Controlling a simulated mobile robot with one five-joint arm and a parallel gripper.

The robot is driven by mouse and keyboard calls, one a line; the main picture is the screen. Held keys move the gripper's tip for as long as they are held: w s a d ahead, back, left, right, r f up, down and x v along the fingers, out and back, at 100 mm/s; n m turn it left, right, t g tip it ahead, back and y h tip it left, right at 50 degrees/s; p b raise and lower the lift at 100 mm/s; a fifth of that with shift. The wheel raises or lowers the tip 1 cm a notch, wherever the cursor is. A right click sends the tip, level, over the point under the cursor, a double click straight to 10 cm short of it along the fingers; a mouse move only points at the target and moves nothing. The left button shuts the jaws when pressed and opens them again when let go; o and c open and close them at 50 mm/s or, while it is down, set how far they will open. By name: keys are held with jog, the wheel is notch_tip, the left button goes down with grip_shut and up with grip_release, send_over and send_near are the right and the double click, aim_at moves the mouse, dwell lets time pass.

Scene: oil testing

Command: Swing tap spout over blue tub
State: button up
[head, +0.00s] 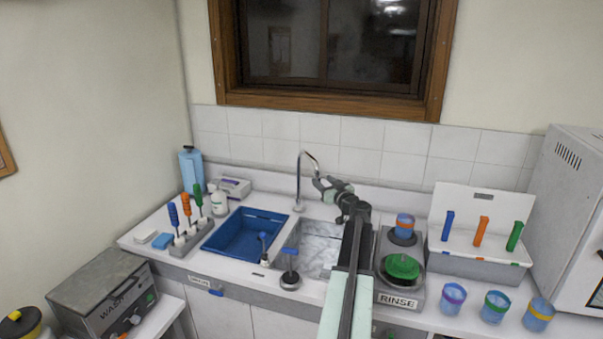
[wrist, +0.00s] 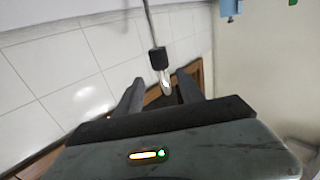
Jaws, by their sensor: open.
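The tap (head: 298,185) is a thin chrome gooseneck behind the sink. Its spout curves to the right, toward the metal basin (head: 318,246) side. The blue tub (head: 243,234) sits left of the tap and basin. My gripper (head: 322,185) is at the spout's end, just right of the tap. In the wrist view, the spout's black collar (wrist: 158,58) and shiny nozzle tip appear between the two open fingers of my gripper (wrist: 160,88). A gap shows on both sides of the nozzle. Whether a finger touches it I cannot tell.
A rack of coloured-handled tools (head: 192,237) stands left of the tub. Blue-topped levers (head: 290,270) stand at the counter's front. A RINSE unit (head: 399,298) with a green lid is right of my arm. A white box (head: 480,225) stands farther right.

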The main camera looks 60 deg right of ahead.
jog(key=shift+s, duration=0.1)
jog(key=x, duration=0.8)
jog(key=shift+w+a, duration=0.15)
jog(key=shift+w, duration=0.05)
grip_shut()
jog(key=shift+s, duration=0.1)
dwell(0.9)
